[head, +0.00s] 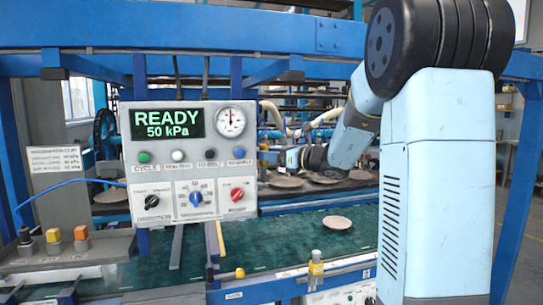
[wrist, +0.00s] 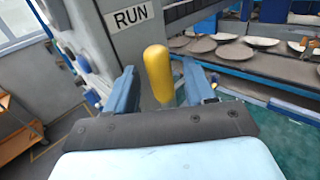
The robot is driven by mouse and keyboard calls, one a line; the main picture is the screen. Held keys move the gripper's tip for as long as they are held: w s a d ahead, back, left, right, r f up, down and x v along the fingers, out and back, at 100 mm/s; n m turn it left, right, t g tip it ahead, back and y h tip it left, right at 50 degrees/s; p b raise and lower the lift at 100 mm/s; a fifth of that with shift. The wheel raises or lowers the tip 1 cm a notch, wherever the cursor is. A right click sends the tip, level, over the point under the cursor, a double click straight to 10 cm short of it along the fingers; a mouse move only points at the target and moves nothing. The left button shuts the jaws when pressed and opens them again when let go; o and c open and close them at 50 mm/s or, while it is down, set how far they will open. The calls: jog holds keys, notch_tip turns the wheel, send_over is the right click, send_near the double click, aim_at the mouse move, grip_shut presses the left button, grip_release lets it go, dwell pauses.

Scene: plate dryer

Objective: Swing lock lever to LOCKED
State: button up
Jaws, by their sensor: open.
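A lock lever with a rounded yellow handle (wrist: 157,75) stands upright in the wrist view, in front of a grey post (wrist: 88,35). A white RUN label (wrist: 132,17) is on the grey surface just above and left of the handle. My gripper (wrist: 160,84) is open, with one blue finger on each side of the yellow handle. I cannot tell whether either finger touches it. In the head view my gripper (head: 281,158) is small, right of the control panel. The lever cannot be made out there, and no LOCKED label is seen.
The control panel (head: 190,160) reads READY, 50 kPa. Plates (wrist: 262,41) rest on a rack beyond the lever. One plate (head: 337,222) lies on the green belt (head: 290,245). An orange cart (wrist: 15,130) stands at the left of the wrist view.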

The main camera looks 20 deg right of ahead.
grip_shut()
dwell(0.5)
jog(key=shift+d, duration=0.1)
